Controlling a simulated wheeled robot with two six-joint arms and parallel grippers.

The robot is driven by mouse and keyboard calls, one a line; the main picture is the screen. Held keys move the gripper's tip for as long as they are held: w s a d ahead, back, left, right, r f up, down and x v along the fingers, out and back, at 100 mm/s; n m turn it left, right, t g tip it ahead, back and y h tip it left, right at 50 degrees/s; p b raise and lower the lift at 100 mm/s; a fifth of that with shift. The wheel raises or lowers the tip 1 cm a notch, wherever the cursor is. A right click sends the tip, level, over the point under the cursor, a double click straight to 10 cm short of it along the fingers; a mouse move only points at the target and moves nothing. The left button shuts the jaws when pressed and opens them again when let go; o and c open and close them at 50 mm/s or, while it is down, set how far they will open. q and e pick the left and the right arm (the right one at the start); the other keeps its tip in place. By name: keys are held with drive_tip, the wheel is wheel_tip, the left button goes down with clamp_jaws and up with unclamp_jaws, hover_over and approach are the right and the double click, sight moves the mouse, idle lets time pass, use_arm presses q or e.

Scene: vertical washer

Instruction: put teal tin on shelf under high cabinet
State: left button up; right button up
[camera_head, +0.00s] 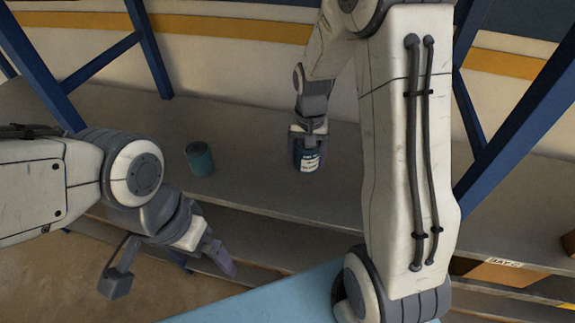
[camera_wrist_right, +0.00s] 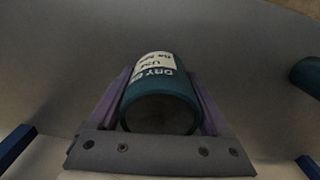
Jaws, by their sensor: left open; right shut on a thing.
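A teal tin (camera_head: 306,163) with a white printed label is between the fingers of my right gripper (camera_head: 308,150), at the shelf board (camera_head: 258,130) in the head view. The right wrist view shows this tin (camera_wrist_right: 160,98) between the two purple fingers, its label facing up in the picture. I cannot tell whether the tin touches the shelf. A second teal tin (camera_head: 199,159) stands upright on the same shelf to the left, apart from the gripper. It shows partly at the right edge of the right wrist view (camera_wrist_right: 307,74). My left gripper (camera_head: 220,262) is open and empty, in front of the shelf.
Blue rack posts (camera_head: 150,48) and braces stand at the left and right of the shelf. A lower shelf lies beneath, with a cardboard box (camera_head: 500,272) at the right. The shelf between the second tin and my right gripper is clear.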

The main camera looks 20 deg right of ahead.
sight(290, 182)
drive_tip(key=a, duration=0.1)
drive_tip(key=a+f, duration=0.1)
drive_tip(key=w+a+f+p, duration=0.1)
drive_tip(key=a, duration=0.1)
drive_tip(key=shift+w+f, duration=0.1)
drive_tip(key=shift+f, duration=0.15)
wheel_tip(290, 182, down, 3)
drive_tip(key=shift+f+p, duration=0.15)
drive_tip(key=shift+p, duration=0.4)
drive_tip(key=shift+f, duration=0.25)
drive_tip(key=shift+f, duration=0.1)
drive_tip(key=shift+f, duration=0.15)
drive_tip(key=o, duration=1.4)
drive_tip(key=shift+o, duration=0.2)
